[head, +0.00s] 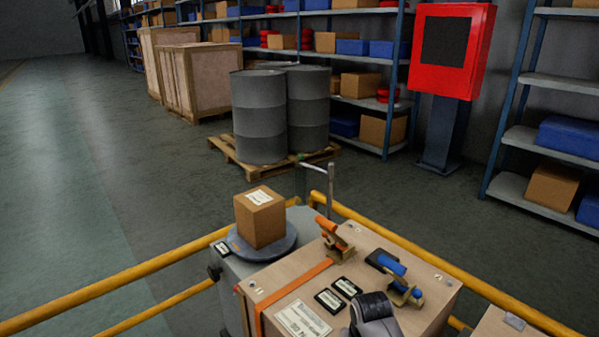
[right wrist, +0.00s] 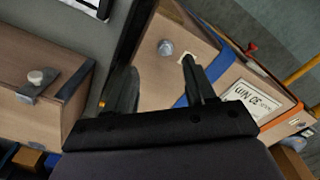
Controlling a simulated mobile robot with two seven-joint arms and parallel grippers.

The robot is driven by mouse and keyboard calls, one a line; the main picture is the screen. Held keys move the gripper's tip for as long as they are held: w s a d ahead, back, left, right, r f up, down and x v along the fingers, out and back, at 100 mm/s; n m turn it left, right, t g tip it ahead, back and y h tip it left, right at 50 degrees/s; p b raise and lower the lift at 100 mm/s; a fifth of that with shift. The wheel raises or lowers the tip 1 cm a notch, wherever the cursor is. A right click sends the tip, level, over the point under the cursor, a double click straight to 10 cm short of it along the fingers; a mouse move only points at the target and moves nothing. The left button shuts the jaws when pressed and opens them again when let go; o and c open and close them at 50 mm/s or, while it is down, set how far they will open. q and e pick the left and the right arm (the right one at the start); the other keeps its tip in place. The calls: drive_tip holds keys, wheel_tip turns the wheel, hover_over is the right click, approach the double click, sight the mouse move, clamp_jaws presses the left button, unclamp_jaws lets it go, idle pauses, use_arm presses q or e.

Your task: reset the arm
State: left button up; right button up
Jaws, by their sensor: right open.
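My right gripper (right wrist: 160,66) shows in the right wrist view with its two dark fingers apart and nothing between them. Beyond the fingers is a wooden surface with a round grey knob, a blue strap (right wrist: 197,87) and a white label (right wrist: 252,102). I cannot tell whether the fingers touch it. In the head view a dark grey rounded part, seemingly of my right arm, shows at the bottom edge over a wooden crate (head: 270,285); its fingers cannot be made out there. My left gripper is not in view.
The crate top carries an orange-handled tool (head: 335,238), a blue-handled tool (head: 395,268) and dark labelled cards. A cardboard box (head: 260,218) sits on a round grey plate beside it. Yellow rails (head: 120,285) surround this. Drums (head: 258,115) on a pallet and a red cabinet (head: 450,50) stand beyond.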

drive_tip(key=f, duration=0.1)
drive_tip(key=a+f, duration=0.1)
drive_tip(key=s+f, duration=0.1)
drive_tip(key=shift+a, duration=0.15)
drive_tip(key=shift+w+f+n, duration=0.1)
drive_tip(key=shift+f+n, duration=0.2)
drive_tip(key=n, duration=0.3)
drive_tip(key=shift+w+r, duration=0.1)
drive_tip(key=shift+n, duration=0.3)
